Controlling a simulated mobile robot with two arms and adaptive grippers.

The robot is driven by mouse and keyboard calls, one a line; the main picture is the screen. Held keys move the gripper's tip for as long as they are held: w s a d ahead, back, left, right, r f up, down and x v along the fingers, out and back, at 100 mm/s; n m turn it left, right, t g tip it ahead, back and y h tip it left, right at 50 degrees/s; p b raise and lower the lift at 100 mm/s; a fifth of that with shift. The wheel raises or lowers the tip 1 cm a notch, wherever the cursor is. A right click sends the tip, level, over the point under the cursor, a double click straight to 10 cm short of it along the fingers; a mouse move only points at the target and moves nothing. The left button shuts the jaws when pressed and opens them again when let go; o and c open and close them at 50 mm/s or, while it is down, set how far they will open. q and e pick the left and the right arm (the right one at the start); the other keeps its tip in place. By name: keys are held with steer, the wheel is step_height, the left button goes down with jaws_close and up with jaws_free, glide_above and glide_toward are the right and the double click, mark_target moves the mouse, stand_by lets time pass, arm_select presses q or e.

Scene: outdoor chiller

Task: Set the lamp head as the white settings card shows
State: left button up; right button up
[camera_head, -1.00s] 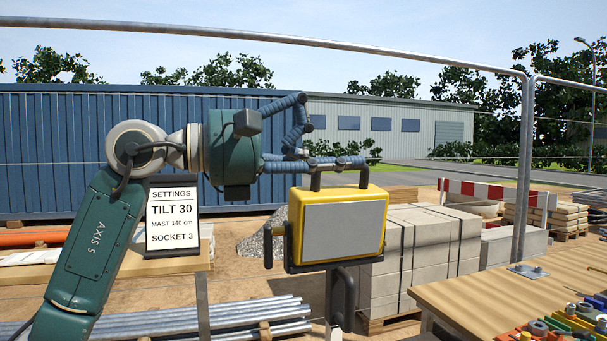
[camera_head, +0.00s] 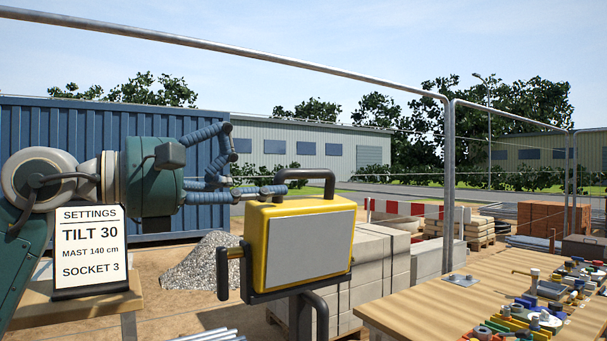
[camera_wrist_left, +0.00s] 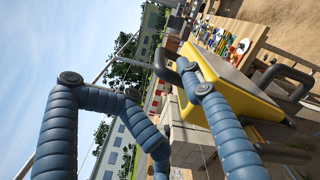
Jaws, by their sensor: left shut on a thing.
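The white settings card (camera_head: 91,247) stands at the left in the head view and reads TILT 30, MAST 140 cm, SOCKET 3. The lamp head (camera_head: 309,246) is a yellow box with a grey face, a dark top handle (camera_head: 305,175) and a side knob lever (camera_head: 223,270). It sits on a dark bracket (camera_head: 312,305). My left gripper (camera_head: 262,190) is shut on the top handle. In the left wrist view, a blue finger crosses the handle (camera_wrist_left: 163,66) above the yellow lamp body (camera_wrist_left: 240,95). The exact tilt angle cannot be read. My right gripper is out of view.
A wooden table (camera_head: 440,300) at the right holds several coloured parts and tools. Pale blocks (camera_head: 385,260) stand behind the lamp, with a gravel pile (camera_head: 200,262) to their left. A metal fence rail (camera_head: 446,180) runs behind. The card stands on a wooden bench (camera_head: 60,305).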

mark_target(322, 175)
arm_select(q)
steer(key=p+x, duration=0.2)
steer(key=x, duration=0.6)
steer(key=shift+w+d+p, duration=0.15)
steer(key=shift+d+p, duration=0.2)
